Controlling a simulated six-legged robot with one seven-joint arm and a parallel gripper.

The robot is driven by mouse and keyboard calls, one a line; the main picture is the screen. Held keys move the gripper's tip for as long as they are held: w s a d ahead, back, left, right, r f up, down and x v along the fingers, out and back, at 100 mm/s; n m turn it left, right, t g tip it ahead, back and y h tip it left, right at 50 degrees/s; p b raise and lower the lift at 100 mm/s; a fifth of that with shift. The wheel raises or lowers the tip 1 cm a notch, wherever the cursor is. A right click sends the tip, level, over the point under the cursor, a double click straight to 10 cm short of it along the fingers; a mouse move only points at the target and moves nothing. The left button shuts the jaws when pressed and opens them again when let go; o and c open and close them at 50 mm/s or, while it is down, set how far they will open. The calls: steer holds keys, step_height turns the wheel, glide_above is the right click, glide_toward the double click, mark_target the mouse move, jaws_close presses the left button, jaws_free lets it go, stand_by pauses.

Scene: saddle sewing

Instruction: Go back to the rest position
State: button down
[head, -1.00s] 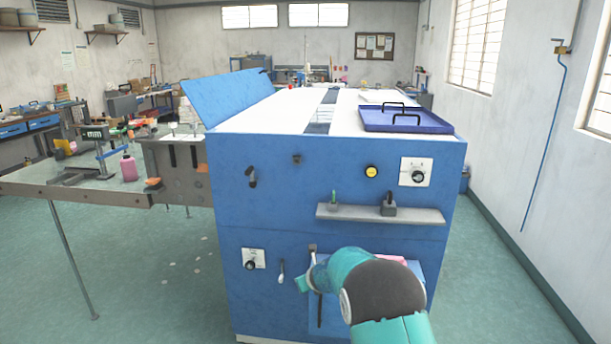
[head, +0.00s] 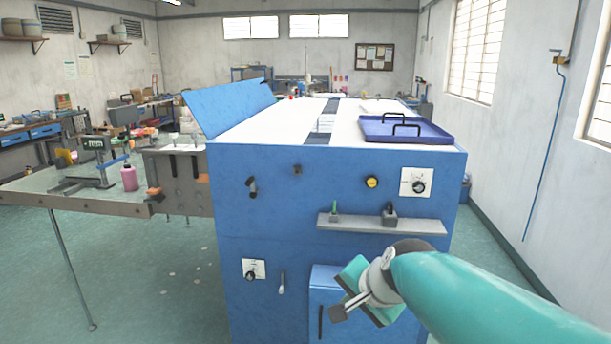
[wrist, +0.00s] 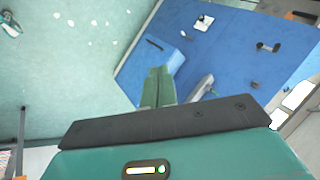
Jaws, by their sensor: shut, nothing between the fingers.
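My gripper (head: 338,312) is at the lower middle of the head view, in front of the blue machine (head: 232,205). In the wrist view my gripper (wrist: 158,86) shows its green fingers together, with nothing between them. The blue box-like cover (head: 322,283) low on the machine front is partly hidden behind my gripper and arm. In the wrist view this cover (wrist: 150,62) lies just beyond the fingers. I cannot tell whether the fingers touch it.
A grey shelf (head: 405,226) juts from the machine front above my arm. A black-and-white dial (head: 254,269) and a lever (head: 282,283) are left of my gripper. A blue tray (head: 405,130) lies on top. A side table (head: 100,205) stands left. The floor (head: 150,290) at left is open.

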steer(key=s+d+n+h, duration=0.1)
steer(key=s+d+n, duration=0.1)
steer(key=s, duration=0.4)
steer(key=s+d+f+n+h, duration=0.1)
steer(key=s+d+n, duration=0.1)
steer(key=s, duration=0.3)
steer(key=s+d+f+n+g+h, duration=0.1)
steer(key=s+d+n, duration=0.2)
steer(key=s, duration=0.3)
steer(key=shift+s+n, duration=0.35)
steer(key=shift+n, duration=0.25)
steer(key=shift+d, duration=0.1)
